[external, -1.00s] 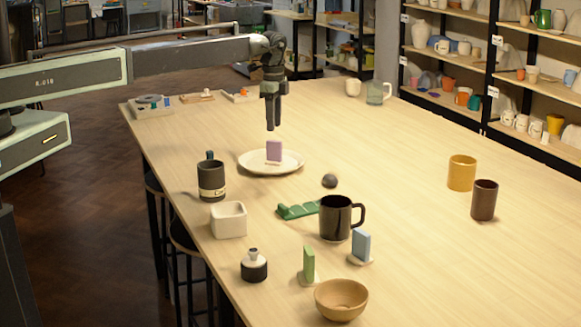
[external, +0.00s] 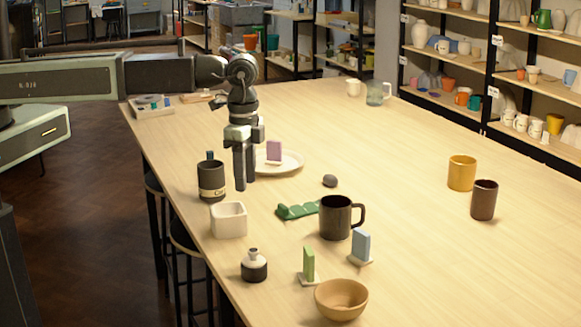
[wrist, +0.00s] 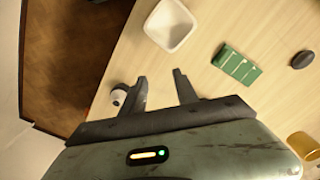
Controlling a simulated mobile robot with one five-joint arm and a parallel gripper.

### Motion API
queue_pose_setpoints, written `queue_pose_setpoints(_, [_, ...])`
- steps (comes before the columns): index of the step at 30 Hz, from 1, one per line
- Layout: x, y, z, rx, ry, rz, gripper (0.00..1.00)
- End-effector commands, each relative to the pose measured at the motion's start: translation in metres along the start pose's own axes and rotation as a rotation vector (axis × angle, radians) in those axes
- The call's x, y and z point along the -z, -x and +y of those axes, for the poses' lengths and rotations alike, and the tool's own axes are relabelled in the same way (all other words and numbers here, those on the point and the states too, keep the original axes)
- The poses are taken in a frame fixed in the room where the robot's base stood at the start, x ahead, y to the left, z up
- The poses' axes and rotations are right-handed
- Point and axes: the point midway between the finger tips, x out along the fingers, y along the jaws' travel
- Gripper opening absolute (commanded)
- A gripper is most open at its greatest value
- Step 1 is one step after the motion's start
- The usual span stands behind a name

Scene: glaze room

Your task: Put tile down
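A purple tile (external: 274,150) stands upright on a white plate (external: 292,164) in the external view. My gripper (external: 245,186) hangs fingers down to the left of the tile and nearer the camera, in front of the plate's left part. Its two fingers show apart in the wrist view (wrist: 160,75), with nothing between them. A green tile (external: 308,263) and a blue tile (external: 361,246) stand upright on small pale bases toward the front of the table. I cannot make out the purple tile in the wrist view.
A dark grey mug (external: 211,181) stands left of my gripper. A white square bowl (external: 229,220), a green ridged piece (external: 297,210), a black mug (external: 336,219), a small bottle (external: 254,266) and a wooden bowl (external: 341,299) stand nearer.

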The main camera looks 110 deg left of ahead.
Motion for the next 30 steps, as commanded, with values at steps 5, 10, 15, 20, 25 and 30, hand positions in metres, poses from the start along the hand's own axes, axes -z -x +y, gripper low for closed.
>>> queue_pose_setpoints(5, [-0.055,0.0,0.169,0.001,-0.011,0.0,0.36])
queue_pose_setpoints(10, [-0.083,0.0,0.23,0.001,0.0,0.0,0.36])
queue_pose_setpoints(15, [-0.083,0.0,0.235,0.0,0.004,0.0,0.36])
queue_pose_setpoints(20, [-0.083,0.0,0.235,0.0,0.004,0.0,0.41])
queue_pose_setpoints(25, [-0.083,0.0,0.234,0.0,0.004,0.0,0.41])
queue_pose_setpoints(30, [-0.059,-0.028,0.234,-0.092,-0.059,0.009,0.41])
